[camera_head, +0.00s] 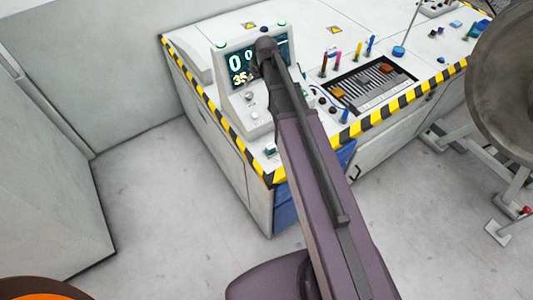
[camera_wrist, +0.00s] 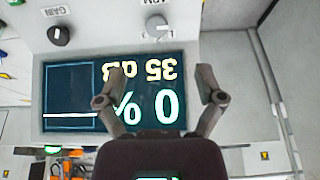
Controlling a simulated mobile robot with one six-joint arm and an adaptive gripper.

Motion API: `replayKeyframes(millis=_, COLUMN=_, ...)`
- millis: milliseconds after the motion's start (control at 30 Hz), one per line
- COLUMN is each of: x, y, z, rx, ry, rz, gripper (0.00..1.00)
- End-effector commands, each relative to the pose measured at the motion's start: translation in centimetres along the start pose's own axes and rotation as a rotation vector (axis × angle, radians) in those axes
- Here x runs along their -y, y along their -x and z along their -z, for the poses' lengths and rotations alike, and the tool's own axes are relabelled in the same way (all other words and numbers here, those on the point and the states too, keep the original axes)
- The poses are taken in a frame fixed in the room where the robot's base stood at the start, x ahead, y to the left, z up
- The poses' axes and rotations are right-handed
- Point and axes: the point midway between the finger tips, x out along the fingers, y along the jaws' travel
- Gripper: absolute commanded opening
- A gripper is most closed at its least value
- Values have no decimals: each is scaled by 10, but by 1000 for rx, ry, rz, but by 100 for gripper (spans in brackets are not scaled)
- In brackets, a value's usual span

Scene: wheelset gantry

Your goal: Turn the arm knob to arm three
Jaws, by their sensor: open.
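In the wrist view, upside down, the arm knob (camera_wrist: 157,25) is a pale grey round knob under a partly cut-off "ARM" label. Small marks stand around it, too small to read surely; I cannot tell which its pointer meets. My gripper (camera_wrist: 161,80) is open, its two fingers apart in front of the lit display (camera_wrist: 62,90), which reads 35 dB and 0 %. Nothing is between the fingers, and the knob lies beyond the fingertips, untouched. In the head view my arm covers part of the console (camera_head: 228,90), and the gripper is mostly hidden.
A dark gain knob (camera_wrist: 60,35) sits left of the arm knob in the wrist view. The bench (camera_head: 310,20) has striped edges, coloured pens (camera_head: 340,54) and a recessed tray (camera_head: 404,76). A large metal wheel (camera_head: 510,80) stands at right. The floor (camera_head: 165,220) at left is clear.

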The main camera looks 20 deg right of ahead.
Motion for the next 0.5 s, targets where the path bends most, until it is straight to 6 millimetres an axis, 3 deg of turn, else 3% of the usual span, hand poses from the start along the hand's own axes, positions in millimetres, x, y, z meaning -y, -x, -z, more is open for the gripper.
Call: replayKeyframes(millis=500, x=24, y=-17, z=-66, rx=93, ry=-71, rz=0, gripper=87)
